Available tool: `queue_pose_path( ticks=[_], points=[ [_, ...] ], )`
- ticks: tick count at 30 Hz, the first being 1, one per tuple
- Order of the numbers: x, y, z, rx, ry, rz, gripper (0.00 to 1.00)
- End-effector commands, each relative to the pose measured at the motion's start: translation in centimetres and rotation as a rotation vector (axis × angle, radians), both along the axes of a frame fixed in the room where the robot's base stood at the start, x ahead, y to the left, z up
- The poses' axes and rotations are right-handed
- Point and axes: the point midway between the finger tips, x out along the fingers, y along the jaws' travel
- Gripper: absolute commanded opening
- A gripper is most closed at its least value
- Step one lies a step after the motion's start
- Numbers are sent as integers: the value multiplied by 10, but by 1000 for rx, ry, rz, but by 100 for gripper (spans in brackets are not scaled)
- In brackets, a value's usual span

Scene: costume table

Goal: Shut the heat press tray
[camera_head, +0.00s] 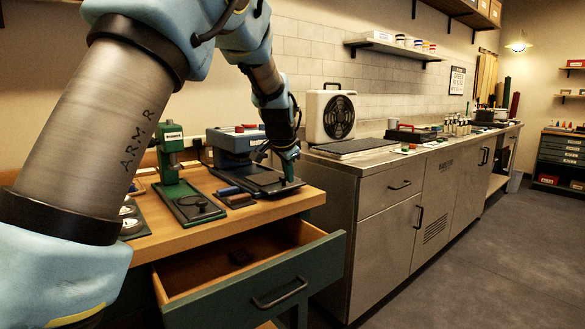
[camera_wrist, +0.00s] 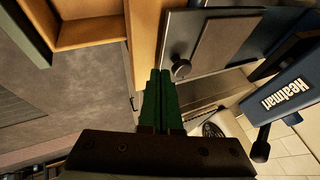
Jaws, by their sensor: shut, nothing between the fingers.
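The blue heat press (camera_head: 235,143) stands at the back of the wooden table; in the wrist view its labelled blue body (camera_wrist: 285,105) is at the right. Its dark flat tray (camera_head: 262,184) sticks out from the press toward the table's front edge. In the wrist view the tray (camera_wrist: 182,32) carries a grey-brown pad (camera_wrist: 228,42) and has a round dark knob (camera_wrist: 181,69) at its edge. My gripper (camera_head: 290,178) is at the tray's outer right end, its green fingers (camera_wrist: 160,76) together and empty beside the knob. Whether they touch it I cannot tell.
An open drawer (camera_head: 250,278) juts out below the table (camera_head: 150,243). A green press (camera_head: 172,155) stands left of the heat press, with small blocks (camera_head: 236,198) between. A grey steel counter (camera_head: 372,165) with a fan unit (camera_head: 331,117) stands close on the right.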

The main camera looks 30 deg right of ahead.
Motion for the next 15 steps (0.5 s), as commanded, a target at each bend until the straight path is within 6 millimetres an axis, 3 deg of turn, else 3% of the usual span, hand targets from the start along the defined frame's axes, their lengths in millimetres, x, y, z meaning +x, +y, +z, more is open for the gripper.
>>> queue_pose_path(
  ticks=[5, 15],
  points=[
    [11, 0, -2, 0, 1, -1, 0],
    [12, 0, -3, 0, 2, -2, 0]
  ],
)
